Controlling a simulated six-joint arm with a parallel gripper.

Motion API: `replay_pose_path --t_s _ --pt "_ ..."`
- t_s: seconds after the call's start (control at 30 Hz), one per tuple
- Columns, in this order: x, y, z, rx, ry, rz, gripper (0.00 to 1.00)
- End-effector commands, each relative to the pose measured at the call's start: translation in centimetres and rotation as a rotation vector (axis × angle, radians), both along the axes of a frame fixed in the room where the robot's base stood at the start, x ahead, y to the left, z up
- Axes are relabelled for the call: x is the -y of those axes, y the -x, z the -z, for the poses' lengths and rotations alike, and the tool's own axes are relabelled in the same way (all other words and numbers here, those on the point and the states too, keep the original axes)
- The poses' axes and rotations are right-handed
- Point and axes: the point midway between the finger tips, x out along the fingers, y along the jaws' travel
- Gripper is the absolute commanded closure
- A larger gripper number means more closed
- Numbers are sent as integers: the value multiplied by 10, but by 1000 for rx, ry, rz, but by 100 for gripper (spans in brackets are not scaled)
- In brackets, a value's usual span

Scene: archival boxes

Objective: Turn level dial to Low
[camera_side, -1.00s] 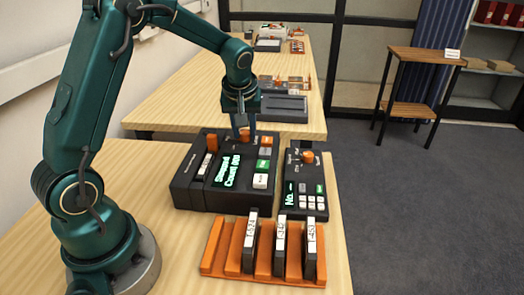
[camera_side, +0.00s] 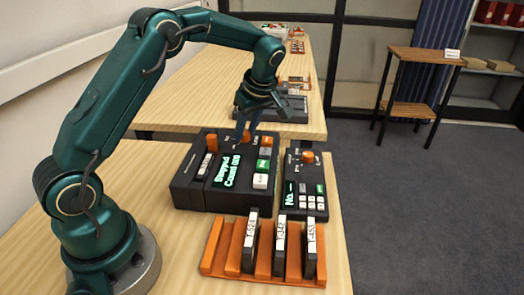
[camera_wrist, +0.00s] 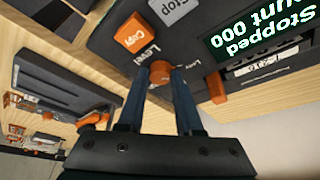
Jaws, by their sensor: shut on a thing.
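The level dial is an orange knob (camera_side: 244,139) at the back of the larger black machine (camera_side: 184,187). In the wrist view the dial (camera_wrist: 160,70) sits between my fingertips, next to the printed word "Level". The machine's screen (camera_side: 229,171) reads "Stopped Count 000". An orange Copy button (camera_wrist: 136,33) and a grey Stop button show near the dial.
A smaller black keypad unit (camera_side: 290,208) with its own orange knob (camera_side: 308,157) stands at the right. An orange rack (camera_side: 214,249) holding several labelled black cartridges is in front. Another orange knob (camera_side: 212,141) stands at the machine's back left. A second table is behind.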

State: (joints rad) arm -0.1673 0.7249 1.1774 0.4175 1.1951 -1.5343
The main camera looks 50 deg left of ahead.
Motion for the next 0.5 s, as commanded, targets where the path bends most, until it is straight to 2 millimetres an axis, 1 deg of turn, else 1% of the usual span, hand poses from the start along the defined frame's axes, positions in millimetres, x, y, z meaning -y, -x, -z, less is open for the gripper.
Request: replay_pose_path --t_s 0.47,0.5 --pt "1 0 0 -1 3 -18 100" --pt "1 0 0 -1 3 -18 62"
